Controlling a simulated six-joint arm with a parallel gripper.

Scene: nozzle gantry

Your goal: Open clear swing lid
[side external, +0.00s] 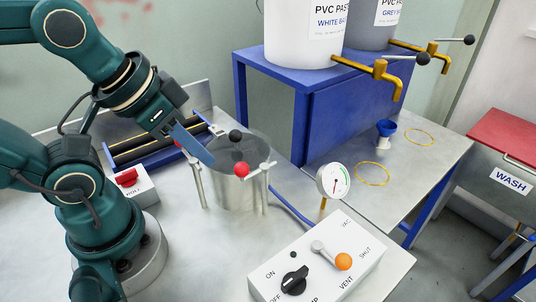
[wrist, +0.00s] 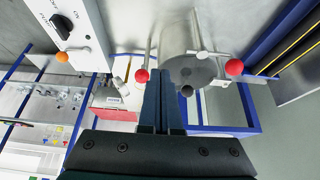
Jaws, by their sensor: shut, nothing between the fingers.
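The clear lid (side external: 258,146) lies flat over the steel pot (side external: 238,192) and has a black knob (side external: 235,136) on top. Red ball handles stand at the pot's edge, one at the front (side external: 241,170) and one at the left, partly behind my gripper. In the wrist view the pot (wrist: 172,42) shows with the two red balls (wrist: 142,76) (wrist: 234,67) either side and a dark knob (wrist: 187,91). My gripper (side external: 208,159) is shut and empty, its blue fingers at the lid's left side; contact cannot be told. The fingers also show in the wrist view (wrist: 163,88).
A control box (side external: 318,268) with an orange-tipped lever stands in front right. A pressure gauge (side external: 334,181) is right of the pot. A blue stand (side external: 345,110) with paste drums is behind. A red-button box (side external: 130,185) sits beside my base.

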